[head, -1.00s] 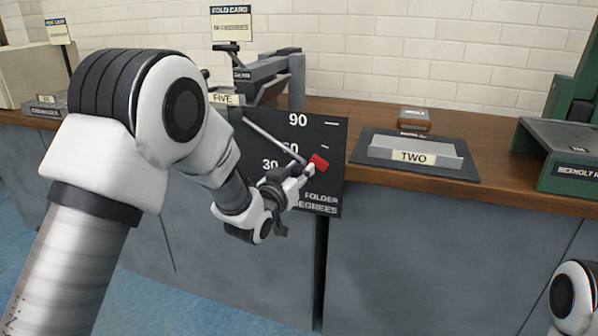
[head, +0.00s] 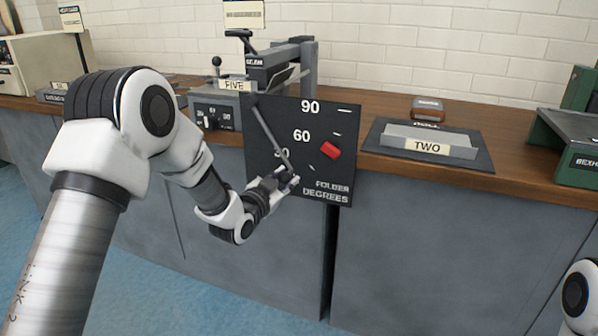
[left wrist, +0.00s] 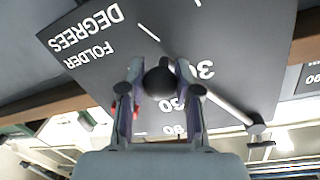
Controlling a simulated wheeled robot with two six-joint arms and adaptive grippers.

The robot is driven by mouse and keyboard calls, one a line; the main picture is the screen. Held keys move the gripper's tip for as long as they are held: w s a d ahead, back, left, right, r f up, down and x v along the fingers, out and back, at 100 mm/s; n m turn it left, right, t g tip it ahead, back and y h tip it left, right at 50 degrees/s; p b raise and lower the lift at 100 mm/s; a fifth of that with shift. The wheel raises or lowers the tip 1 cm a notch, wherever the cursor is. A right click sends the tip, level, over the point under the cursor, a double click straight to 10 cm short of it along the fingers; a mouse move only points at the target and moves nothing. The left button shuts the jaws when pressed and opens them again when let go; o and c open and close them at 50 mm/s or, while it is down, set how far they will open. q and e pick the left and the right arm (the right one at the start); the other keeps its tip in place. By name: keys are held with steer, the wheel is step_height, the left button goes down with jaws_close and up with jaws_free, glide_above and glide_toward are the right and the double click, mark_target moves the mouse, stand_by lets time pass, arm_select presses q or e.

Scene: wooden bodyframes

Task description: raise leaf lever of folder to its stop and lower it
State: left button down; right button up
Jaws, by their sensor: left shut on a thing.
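The folder's black degree board (head: 260,165) hangs at the counter front, marked 30, 60 and 90. My left gripper (head: 291,181) is at the rod's lower end. In the left wrist view my left gripper (left wrist: 160,72) is shut on the lever's black ball knob (left wrist: 160,84), and the rod (left wrist: 218,102) runs off to the right. My right gripper is out of view.
The folder machine (head: 275,72) stands behind the board, with a "FIVE" box (head: 215,112) beside it. A tray marked "TWO" (head: 470,150) lies on the counter to the right. A green machine (head: 560,150) stands at the far right.

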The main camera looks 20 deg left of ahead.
arm_select(q)
steer(key=a+f+m+p, duration=0.1)
steer(key=a+m, duration=0.2)
steer(key=a, duration=0.2)
steer(key=a+f+m+y+p, duration=0.1)
steer(key=a+f+m+p, duration=0.1)
steer(key=a, duration=0.4)
steer(key=shift+w+m, duration=0.2)
steer(key=shift+m, duration=0.4)
steer(key=c, duration=0.8)
jaws_free()
steer(key=shift+a, duration=0.15)
steer(key=shift+s, duration=0.15)
steer(key=s+r, duration=0.1)
steer(key=s, duration=1)
steer(key=shift+s+a, duration=0.3)
steer(key=shift+a, duration=0.15)
